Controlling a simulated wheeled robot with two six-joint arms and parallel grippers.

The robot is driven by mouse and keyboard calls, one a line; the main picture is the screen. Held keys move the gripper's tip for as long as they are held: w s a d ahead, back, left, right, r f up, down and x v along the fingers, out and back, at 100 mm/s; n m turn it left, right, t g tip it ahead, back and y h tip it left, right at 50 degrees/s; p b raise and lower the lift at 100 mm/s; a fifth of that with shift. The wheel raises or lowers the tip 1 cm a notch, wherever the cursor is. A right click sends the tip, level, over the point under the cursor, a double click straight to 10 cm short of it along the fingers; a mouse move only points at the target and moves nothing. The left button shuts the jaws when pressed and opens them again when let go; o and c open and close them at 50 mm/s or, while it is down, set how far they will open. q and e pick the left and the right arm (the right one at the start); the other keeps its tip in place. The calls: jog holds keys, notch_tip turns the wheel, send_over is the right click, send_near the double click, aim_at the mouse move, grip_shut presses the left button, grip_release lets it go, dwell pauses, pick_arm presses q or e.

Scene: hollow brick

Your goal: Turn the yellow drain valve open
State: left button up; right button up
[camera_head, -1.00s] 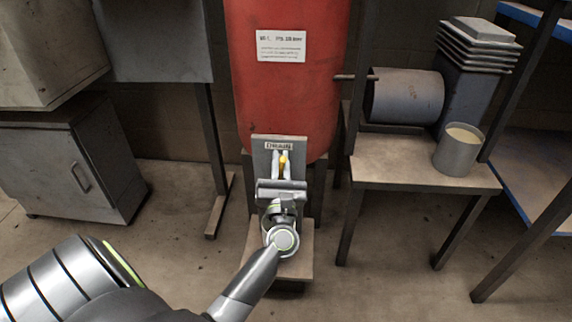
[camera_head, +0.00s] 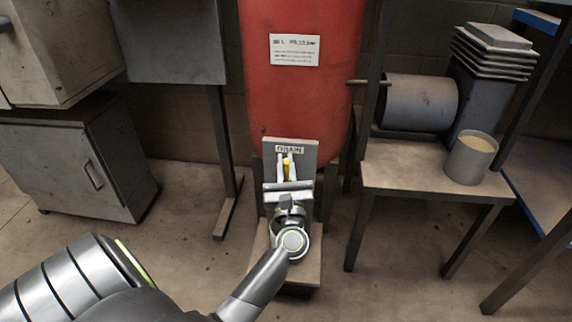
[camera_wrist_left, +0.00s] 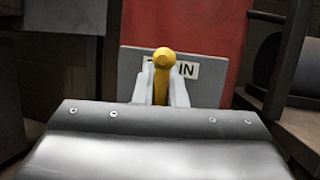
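The yellow drain valve handle (camera_head: 286,168) stands in front of a grey plate (camera_head: 301,152) labelled DRAIN, at the foot of a red tank. My left gripper (camera_head: 287,172) is at the handle, with one pale finger on each side of it. In the left wrist view the yellow handle (camera_wrist_left: 161,64) stands upright between the fingertips (camera_wrist_left: 161,88), which look pressed against it. Its rounded yellow end sticks up above the fingers. The handle's lower part and the valve body are hidden by the gripper. My right gripper is not in view.
The red tank (camera_head: 300,95) rises behind the plate. A wooden step (camera_head: 308,268) lies below my left gripper. On the right, a bench (camera_head: 420,178) carries a grey drum (camera_head: 420,102) and a cup (camera_head: 470,158). A grey cabinet (camera_head: 75,170) stands at left.

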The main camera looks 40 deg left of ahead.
aim_at(286, 174)
pick_arm(q)
jog(key=o, duration=0.4)
jog(key=v, duration=0.6)
jog(key=shift+s+d+f, duration=0.35)
jog(key=shift+s+d, duration=0.15)
